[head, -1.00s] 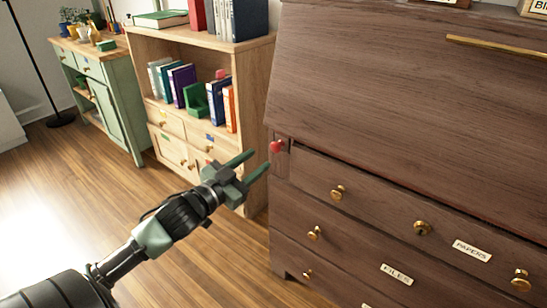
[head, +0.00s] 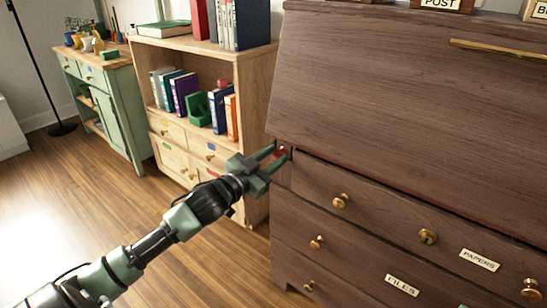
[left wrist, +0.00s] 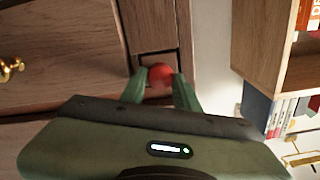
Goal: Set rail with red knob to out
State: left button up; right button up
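The red knob (head: 281,152) sits on the narrow front of a rail (head: 285,174) at the left edge of the dark wooden desk, beside the top drawer and just below the slanted lid. In the left wrist view the knob (left wrist: 161,75) shows between the fingertips, with the rail front (left wrist: 159,60) around it. The rail looks about level with the desk front. My left gripper (head: 278,155) is open, its fingers on either side of the knob. I cannot tell whether they touch it. My right gripper is not in view.
The desk's slanted lid (head: 390,110) hangs above the rail. The top drawer (head: 380,205) with brass knobs is to the right. A pale bookcase (head: 256,110) stands close on the left. The wooden floor (head: 90,210) is clear in front of it.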

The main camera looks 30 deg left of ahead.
pick_arm(q)
grip_shut()
dwell(1.2)
